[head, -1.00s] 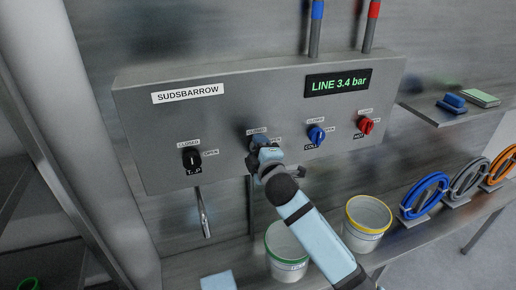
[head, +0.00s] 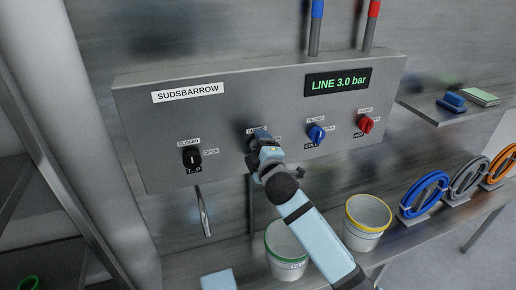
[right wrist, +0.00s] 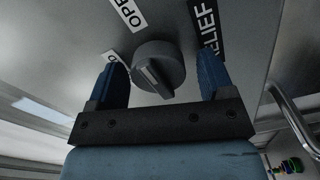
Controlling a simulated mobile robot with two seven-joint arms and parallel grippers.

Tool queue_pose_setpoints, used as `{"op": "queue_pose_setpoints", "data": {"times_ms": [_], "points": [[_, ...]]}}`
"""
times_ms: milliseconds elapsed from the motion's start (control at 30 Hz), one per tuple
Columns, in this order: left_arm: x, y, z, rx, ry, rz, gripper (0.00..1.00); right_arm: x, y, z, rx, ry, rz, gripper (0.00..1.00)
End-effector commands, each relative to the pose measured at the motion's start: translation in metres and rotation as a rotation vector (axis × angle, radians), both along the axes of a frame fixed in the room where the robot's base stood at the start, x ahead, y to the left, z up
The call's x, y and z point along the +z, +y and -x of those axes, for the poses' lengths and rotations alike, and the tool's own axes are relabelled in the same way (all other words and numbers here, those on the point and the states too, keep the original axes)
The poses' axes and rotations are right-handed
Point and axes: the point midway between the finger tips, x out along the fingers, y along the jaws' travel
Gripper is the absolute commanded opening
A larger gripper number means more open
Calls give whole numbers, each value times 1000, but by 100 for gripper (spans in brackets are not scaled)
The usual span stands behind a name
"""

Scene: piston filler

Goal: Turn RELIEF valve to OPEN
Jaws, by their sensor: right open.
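The relief valve's grey round knob (right wrist: 158,66) is on the panel in the right wrist view, with a light pointer line on its ridge. The RELIEF label (right wrist: 209,28) is right of it and an OPEN label (right wrist: 126,14) is at the top. I cannot tell for certain which mark the pointer faces. My right gripper (head: 258,139) is at this knob, and its hand hides most of it in the head view. In the wrist view its two blue fingers are open, one on each side of the knob, with gaps visible. My left gripper is not in view.
The panel (head: 235,115) also carries a black knob (head: 192,158), a blue knob (head: 316,134) and a red knob (head: 365,124). The display (head: 338,83) reads LINE 3.0 bar. A green-rimmed bucket (head: 284,262) and a yellow-rimmed bucket (head: 367,222) stand below, near my right arm.

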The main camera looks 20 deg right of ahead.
Motion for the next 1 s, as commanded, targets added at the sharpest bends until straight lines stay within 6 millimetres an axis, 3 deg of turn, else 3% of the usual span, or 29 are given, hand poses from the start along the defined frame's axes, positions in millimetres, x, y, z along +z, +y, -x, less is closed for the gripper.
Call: {"op": "queue_pose_setpoints", "data": {"times_ms": [233, 700, 1000], "points": [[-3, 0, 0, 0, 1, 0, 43, -1, -1, 14, 0, 0, 1, 75], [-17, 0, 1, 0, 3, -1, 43, -1, -4, 114, 0, 1, 0, 75], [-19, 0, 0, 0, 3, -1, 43, 0, -5, 138, 1, 0, 0, 75]]}}
